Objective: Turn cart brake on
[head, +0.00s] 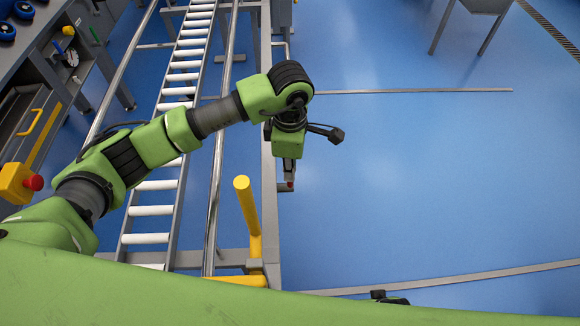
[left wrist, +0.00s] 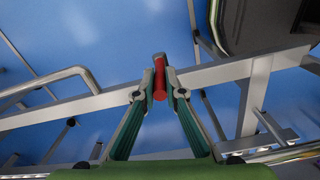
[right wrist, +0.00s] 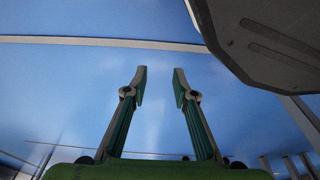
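The cart is a metal frame with roller tracks and rails (head: 268,215). Its brake lever has a red end (head: 290,185), seen just below my left gripper (head: 289,165) beside the right-hand frame rail. In the left wrist view the red brake lever (left wrist: 160,78) stands between the fingertips of my left gripper (left wrist: 160,72), which look closed against both its sides. The grey frame bar runs behind it. My right gripper (right wrist: 160,75) is open and empty over blue floor.
A yellow post (head: 247,215) rises from the cart frame near me. A workbench with a yellow handle (head: 35,122) and a red button on a yellow box (head: 33,182) stands at left. The blue floor at right is largely clear, crossed by grey strips.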

